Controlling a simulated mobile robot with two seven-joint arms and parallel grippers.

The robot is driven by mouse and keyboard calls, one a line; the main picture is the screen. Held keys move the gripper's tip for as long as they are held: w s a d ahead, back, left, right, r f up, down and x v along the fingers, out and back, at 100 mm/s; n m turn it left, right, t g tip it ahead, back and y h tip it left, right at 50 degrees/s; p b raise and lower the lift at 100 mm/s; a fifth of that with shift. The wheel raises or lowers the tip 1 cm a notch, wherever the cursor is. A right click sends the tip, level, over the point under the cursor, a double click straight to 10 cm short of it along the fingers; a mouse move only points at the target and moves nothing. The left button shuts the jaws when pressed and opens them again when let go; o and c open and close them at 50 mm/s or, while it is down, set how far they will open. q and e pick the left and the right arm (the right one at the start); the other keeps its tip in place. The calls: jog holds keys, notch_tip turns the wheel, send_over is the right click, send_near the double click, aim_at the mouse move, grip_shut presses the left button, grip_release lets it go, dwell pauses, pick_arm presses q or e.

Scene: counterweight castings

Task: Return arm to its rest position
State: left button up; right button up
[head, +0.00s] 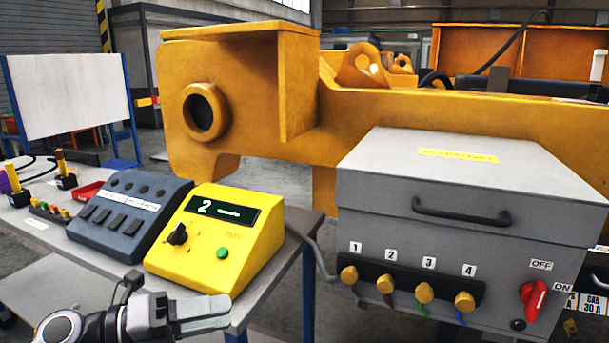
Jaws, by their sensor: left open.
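My left arm comes in at the bottom left of the head view. Its gripper (222,313) is open and empty, with its fingers pointing right. It is in front of the yellow control box (229,235), near the front edge of the table (275,276). I see no contact between the gripper and the box, though the gap is hard to judge. The yellow box has a display reading 2, a black knob (177,234) and a green button (222,253). My right gripper is not in view.
A dark switch panel (128,210) stands left of the yellow box. A grey cabinet (460,200) with numbered brass knobs and a red ON/OFF switch (533,299) stands at right. A large orange casting (240,95) lies behind. A white board (68,95) stands at back left.

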pick_arm(q)
jog(key=s+a+f+n+t+y+p, duration=0.15)
jog(key=f+n+t+y, duration=0.35)
jog(key=n, duration=0.7)
jog(key=s+a+f+n+t+y, duration=0.3)
jog(key=f+n+t, duration=0.35)
jog(key=n, duration=0.55)
jog(key=s+a+f+n+g+y, duration=0.1)
jog(key=s+f+n+g+y, duration=0.2)
jog(key=s+f+n, duration=0.2)
jog(key=s+a+f+n+g+y, duration=0.1)
jog(key=s+f+n+g+y, duration=0.2)
jog(key=s+f, duration=0.4)
notch_tip(320, 180, down, 5)
jog(key=shift+s+n+g, duration=0.4)
jog(key=shift+n+g, duration=0.15)
jog(key=shift+n, duration=0.45)
grip_shut()
